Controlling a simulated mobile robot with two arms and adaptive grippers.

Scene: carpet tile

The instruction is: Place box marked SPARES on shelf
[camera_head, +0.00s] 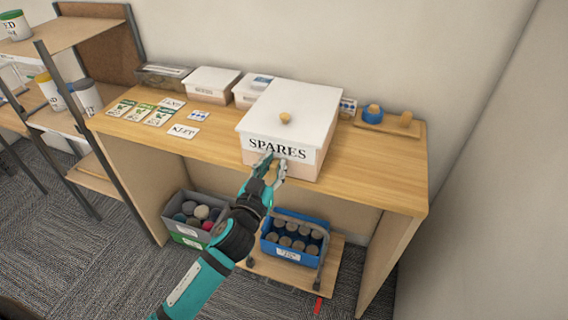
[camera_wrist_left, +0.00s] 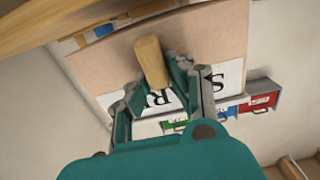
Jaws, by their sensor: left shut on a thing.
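The box marked SPARES (camera_head: 291,112) has a white lid with a small knob and a beige body. It is at the middle of the wooden bench, close to the front edge; I cannot tell whether it rests on the top. My left gripper (camera_head: 272,167) is at its front, below the lettering, shut on its wooden handle. In the left wrist view the handle (camera_wrist_left: 152,62) lies between the fingers, with the beige box front (camera_wrist_left: 100,70) and part of the label behind. The shelf unit (camera_head: 75,35) with dark posts stands at the left. My right gripper is not in view.
Cards (camera_head: 184,131) and smaller white-lidded boxes (camera_head: 212,80) are left of the box. A wooden tray (camera_head: 390,124) is at the right. A grey bin (camera_head: 190,235) and blue crate (camera_head: 290,252) sit below. The right bench top is mostly clear. Jars stand on the shelves.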

